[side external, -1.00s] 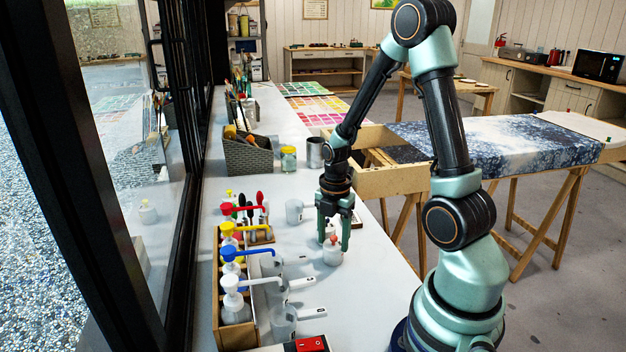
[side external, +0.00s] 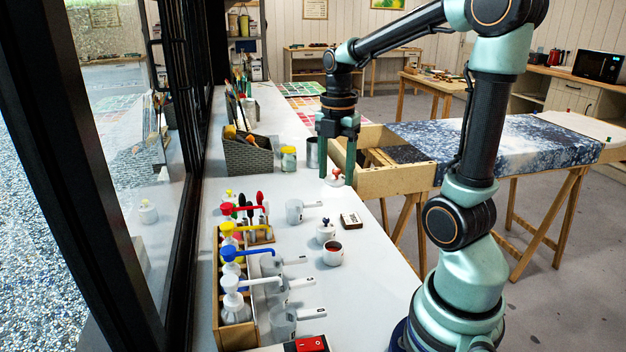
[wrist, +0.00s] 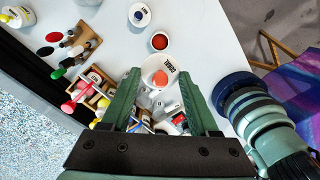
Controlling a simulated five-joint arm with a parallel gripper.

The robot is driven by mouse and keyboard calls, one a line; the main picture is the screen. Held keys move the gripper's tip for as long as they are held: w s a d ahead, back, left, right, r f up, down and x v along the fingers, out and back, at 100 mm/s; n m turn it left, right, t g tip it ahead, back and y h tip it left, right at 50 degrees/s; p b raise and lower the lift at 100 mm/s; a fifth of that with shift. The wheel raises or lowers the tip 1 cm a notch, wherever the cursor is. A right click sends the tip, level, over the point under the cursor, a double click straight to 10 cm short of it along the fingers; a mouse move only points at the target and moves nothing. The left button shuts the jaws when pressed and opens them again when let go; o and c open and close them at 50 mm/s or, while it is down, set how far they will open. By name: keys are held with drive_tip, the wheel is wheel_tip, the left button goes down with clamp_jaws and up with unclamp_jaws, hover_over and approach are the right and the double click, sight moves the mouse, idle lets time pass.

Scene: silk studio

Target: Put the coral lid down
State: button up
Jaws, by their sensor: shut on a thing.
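The coral lid (side external: 334,180) is a pale disc with a coral knob. It hangs between the fingertips of my gripper (side external: 338,172), well above the bench. In the wrist view the lid (wrist: 156,66) shows its label, and its knob sits between the two green fingers of my gripper (wrist: 160,82). My gripper is shut on the knob. A small open jar (side external: 333,253) with dark red contents stands on the bench below. The jar also shows in the wrist view (wrist: 159,41), just beyond the lid.
A lidded white jar (side external: 325,233) with a dark knob stands beside the open jar. A small card (side external: 350,219), a white cup (side external: 294,211) and a wooden rack of pump bottles (side external: 228,332) are nearby. A basket (side external: 248,156) stands farther back. Bare bench lies around the card.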

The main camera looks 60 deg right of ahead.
wheel_tip(320, 180, up, 2)
drive_tip(key=shift+d, duration=0.1)
drive_tip(key=s+d+f, duration=0.3)
drive_tip(key=s+d, duration=0.1)
drive_tip(key=d, duration=0.5)
hover_over(362, 244)
wheel_tip(362, 244, down, 15)
drive_tip(key=shift+a+f, duration=0.1)
drive_tip(key=shift+f, duration=2.35)
drive_tip(key=o, duration=1.3)
drive_tip(key=shift+f, duration=0.1)
